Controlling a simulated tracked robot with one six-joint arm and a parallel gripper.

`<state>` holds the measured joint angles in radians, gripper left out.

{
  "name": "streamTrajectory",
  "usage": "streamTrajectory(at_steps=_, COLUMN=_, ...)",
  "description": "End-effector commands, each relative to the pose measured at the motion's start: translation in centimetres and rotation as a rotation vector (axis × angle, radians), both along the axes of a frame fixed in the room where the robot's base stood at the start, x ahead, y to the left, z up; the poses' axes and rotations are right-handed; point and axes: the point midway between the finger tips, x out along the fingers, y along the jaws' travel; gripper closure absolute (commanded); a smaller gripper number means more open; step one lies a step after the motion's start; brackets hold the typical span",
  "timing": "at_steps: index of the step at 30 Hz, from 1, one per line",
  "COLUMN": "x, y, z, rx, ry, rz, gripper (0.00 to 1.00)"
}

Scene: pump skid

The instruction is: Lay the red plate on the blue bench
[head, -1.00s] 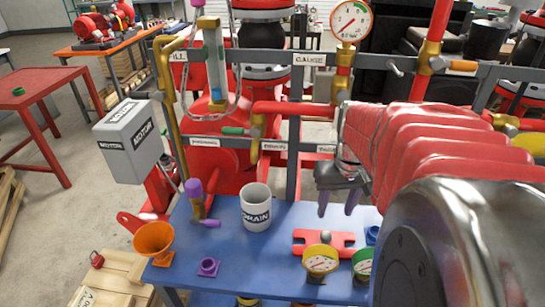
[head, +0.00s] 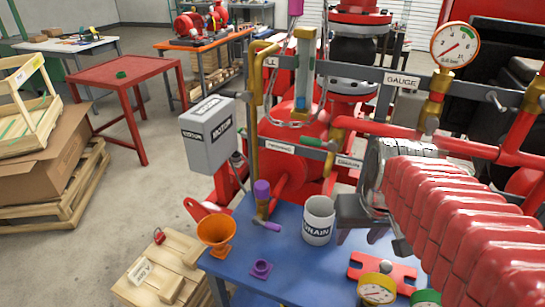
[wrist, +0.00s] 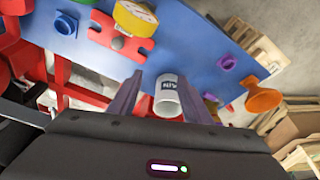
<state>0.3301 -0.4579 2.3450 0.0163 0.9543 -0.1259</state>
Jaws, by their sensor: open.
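A red plate with slotted ends and a grey knob (head: 367,266) appears to lie flat on the blue bench (head: 285,272), behind the yellow gauge. The plate also shows at upper left in the wrist view (wrist: 103,30). My gripper (head: 360,237) is open and empty above the bench, behind the plate and just right of the white DRAIN mug. In the wrist view, its fingers (wrist: 161,80) spread with the mug showing between them, apparently beyond the tips. My red arm covers the right of the bench in the head view.

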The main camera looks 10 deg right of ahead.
Motion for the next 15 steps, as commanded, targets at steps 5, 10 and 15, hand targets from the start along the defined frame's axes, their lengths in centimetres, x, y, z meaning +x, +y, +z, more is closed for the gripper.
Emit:
streamTrajectory(at_steps=5, x=-1.0, y=4.9, z=1.0, rx=-0.012, ry=-0.082, rz=0.098, gripper=0.56)
streamTrajectory(at_steps=10, x=-2.4, y=8.6, z=1.6, rx=-0.008, ry=-0.153, rz=0.176, gripper=0.56)
streamTrajectory(at_steps=15, x=-3.2, y=10.2, z=1.7, rx=-0.001, ry=-0.191, rz=0.214, gripper=0.56)
